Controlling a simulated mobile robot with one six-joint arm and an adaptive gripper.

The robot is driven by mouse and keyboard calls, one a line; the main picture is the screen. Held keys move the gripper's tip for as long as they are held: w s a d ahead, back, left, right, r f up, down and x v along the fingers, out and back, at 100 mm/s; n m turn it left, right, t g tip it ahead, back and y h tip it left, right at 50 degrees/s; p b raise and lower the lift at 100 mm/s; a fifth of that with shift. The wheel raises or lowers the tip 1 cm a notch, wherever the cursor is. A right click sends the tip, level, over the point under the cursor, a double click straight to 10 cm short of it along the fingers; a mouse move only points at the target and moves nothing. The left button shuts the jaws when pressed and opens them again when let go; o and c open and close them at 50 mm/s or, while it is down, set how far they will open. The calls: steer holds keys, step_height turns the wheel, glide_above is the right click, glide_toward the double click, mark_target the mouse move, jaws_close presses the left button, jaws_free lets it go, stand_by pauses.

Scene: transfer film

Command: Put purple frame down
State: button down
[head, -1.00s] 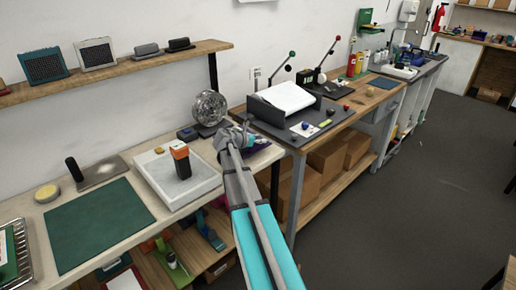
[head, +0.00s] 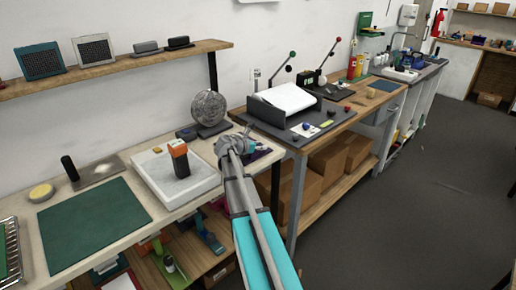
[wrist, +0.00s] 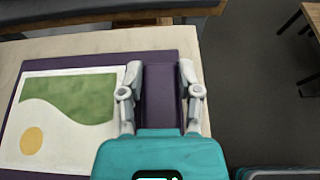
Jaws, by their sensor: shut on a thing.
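The purple frame (wrist: 90,61) holds a pale mesh with a green wave-shaped area and a yellow disc. In the wrist view my gripper (wrist: 160,72) is shut on the frame's purple right-hand part, one finger on each side of it. In the head view my gripper (head: 236,143) is over the right end of the pale bench, and only a little of the purple frame (head: 263,152) shows beside it; my arm hides the rest. The frame lies about flat over the bench top. I cannot tell whether it touches it.
Left of my gripper are a white platform (head: 150,175) with an orange-and-black tool (head: 179,158), a round wire-guard fan (head: 209,108) and a green mat (head: 95,222). A wooden bench with a dark press (head: 290,105) stands to the right. Grey floor (head: 420,220) is open at the right.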

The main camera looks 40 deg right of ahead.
steer(key=shift+f, duration=0.1)
steer(key=shift+c, duration=1.5)
jaws_free()
steer(key=p+v, duration=0.2)
steer(key=v, duration=0.4)
steer(key=shift+d, duration=0.1)
steer(key=shift+p+v, duration=0.45)
steer(key=shift+v, duration=0.5)
steer(key=shift+d, duration=0.1)
